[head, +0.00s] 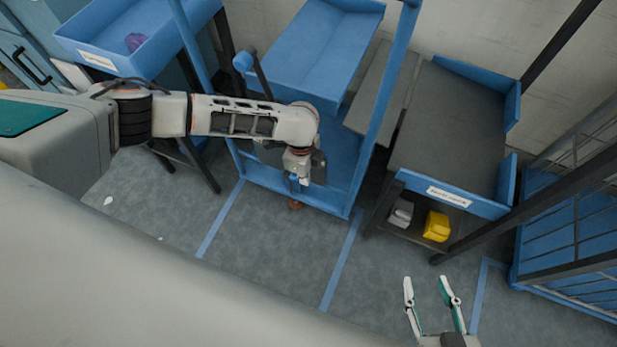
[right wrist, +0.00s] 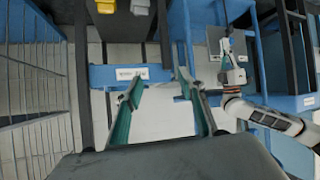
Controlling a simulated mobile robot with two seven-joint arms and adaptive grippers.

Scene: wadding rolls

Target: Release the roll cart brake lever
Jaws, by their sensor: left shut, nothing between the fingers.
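The roll cart (head: 345,196), a blue frame with uprights and a low base, stands at the centre of the head view. A dark rod with a blue knob (head: 243,62) rises at its left side; I cannot tell whether this is the brake lever. My left gripper (head: 296,185) is shut and empty, pointing down at the cart's front base edge. A small reddish-brown part (head: 295,205) shows just below it; contact is unclear. No brake lever is clearly identifiable, and my left arm hides part of the cart. My right gripper (head: 430,285) is open and empty over the floor.
A dark-topped table (head: 450,125) with a label stands right of the cart, with grey (head: 400,212) and yellow (head: 436,226) bins below. A blue tray stand (head: 120,58) is at left. A blue mesh cage (head: 570,240) is at far right. The taped floor in front is clear.

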